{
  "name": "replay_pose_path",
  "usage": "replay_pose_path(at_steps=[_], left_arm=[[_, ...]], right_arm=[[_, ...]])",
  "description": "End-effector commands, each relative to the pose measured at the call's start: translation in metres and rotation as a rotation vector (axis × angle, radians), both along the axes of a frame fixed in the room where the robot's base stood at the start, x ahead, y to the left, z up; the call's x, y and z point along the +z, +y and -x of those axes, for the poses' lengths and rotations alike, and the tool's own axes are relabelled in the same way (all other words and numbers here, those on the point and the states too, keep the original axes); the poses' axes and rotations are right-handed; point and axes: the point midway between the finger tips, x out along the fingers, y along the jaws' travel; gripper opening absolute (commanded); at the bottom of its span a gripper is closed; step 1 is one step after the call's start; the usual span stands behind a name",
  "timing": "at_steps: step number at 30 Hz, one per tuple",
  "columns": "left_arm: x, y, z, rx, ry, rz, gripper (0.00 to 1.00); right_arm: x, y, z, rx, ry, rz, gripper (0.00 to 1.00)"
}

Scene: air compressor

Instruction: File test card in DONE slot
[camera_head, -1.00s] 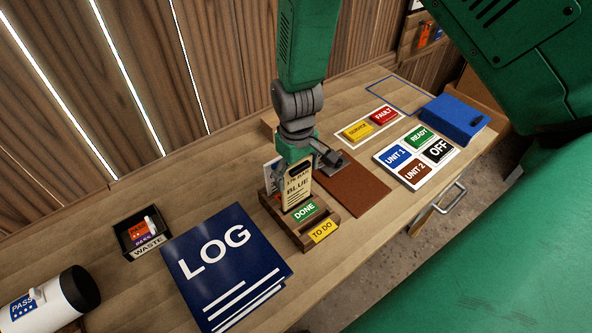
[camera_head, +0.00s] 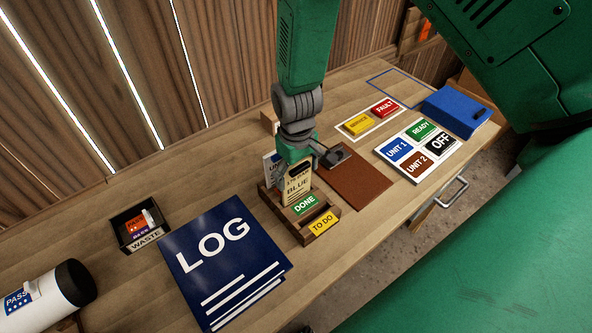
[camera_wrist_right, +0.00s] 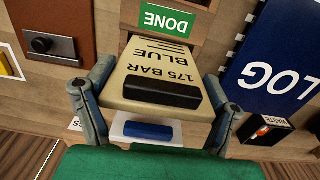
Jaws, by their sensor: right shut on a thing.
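A cream test card (camera_head: 297,186) reading "175 BAR BLUE" stands upright at the wooden card holder (camera_head: 290,228), behind the green DONE label (camera_head: 306,204). My right gripper (camera_head: 292,172) is shut on the card from above. In the right wrist view the card (camera_wrist_right: 160,62) lies between the two fingers of my right gripper (camera_wrist_right: 155,105), with a black bar across it, and its far end meets the holder by the DONE label (camera_wrist_right: 166,21). How deep it sits is hidden. A yellow TO DO label (camera_head: 324,224) is on the holder's front. My left gripper is out of view.
A white card (camera_head: 271,165) stands behind the held card. The blue LOG book (camera_head: 222,265) lies left of the holder, with the black WASTE tray (camera_head: 141,229) beyond.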

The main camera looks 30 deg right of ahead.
Motion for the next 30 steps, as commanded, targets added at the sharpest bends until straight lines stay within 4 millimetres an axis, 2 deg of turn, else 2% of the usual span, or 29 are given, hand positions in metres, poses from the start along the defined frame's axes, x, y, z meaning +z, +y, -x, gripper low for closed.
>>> replay_pose_path(at_steps=[11,20,21,22,23,30], left_arm=[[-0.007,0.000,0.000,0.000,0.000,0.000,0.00],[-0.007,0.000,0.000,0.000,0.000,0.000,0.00],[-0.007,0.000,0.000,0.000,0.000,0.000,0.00],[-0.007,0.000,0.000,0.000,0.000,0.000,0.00],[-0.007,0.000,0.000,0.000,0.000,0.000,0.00],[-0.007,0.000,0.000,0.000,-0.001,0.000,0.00]], right_arm=[[-0.012,0.000,0.000,0.000,0.000,0.000,0.43],[-0.012,0.000,0.000,0.000,-0.001,0.000,0.43],[-0.012,0.000,0.000,0.000,-0.001,0.000,0.87],[-0.012,0.000,0.000,0.000,-0.001,0.000,0.97],[-0.012,0.000,0.000,0.000,-0.001,0.000,1.00],[-0.012,0.000,0.000,0.000,-0.001,0.000,1.00]])
